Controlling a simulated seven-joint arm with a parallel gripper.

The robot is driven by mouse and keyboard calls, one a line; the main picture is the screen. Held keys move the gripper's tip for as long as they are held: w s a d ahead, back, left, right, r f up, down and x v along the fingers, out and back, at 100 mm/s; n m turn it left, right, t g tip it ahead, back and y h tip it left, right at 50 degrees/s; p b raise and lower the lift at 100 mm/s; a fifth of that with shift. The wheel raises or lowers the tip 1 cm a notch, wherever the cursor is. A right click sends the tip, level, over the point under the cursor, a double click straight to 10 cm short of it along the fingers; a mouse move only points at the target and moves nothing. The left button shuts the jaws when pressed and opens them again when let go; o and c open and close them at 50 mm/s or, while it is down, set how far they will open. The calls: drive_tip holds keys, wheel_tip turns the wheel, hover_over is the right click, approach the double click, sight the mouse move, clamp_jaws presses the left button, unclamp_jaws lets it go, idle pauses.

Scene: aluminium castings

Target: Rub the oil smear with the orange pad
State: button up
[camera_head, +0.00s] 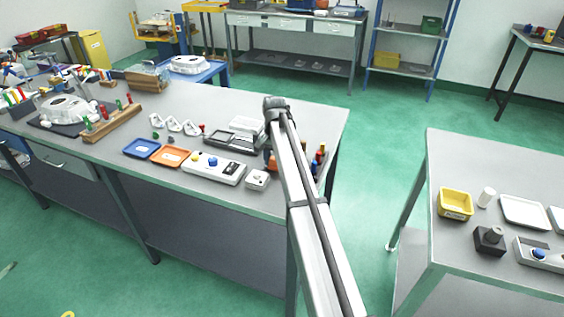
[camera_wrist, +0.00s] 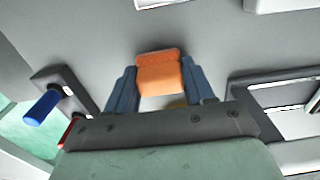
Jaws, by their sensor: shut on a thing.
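The orange pad (camera_wrist: 160,78) is a small block held between the two blue fingers of my gripper (camera_wrist: 158,70) in the wrist view. In the head view, the orange pad (camera_head: 271,163) shows beside my arm, above the grey bench, partly hidden by the arm. A small yellow-brown patch (camera_wrist: 177,103) shows between the fingers, just below the pad in the picture. I cannot tell whether it is the oil smear. No other smear can be made out. I cannot tell whether the pad touches the bench.
The bench (camera_head: 250,103) holds a dark-framed tray (camera_head: 222,142), a blue tray (camera_head: 141,148), an orange tray (camera_head: 170,156), a button box (camera_head: 228,173) and a small white box (camera_head: 257,180). Coloured handles (camera_head: 320,154) stand right of my arm. Bare bench surrounds the pad in the wrist view.

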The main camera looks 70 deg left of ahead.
drive_tip(key=shift+s+a, duration=1.2)
wheel_tip(320, 180, up, 8)
drive_tip(key=shift+d+r, duration=0.1)
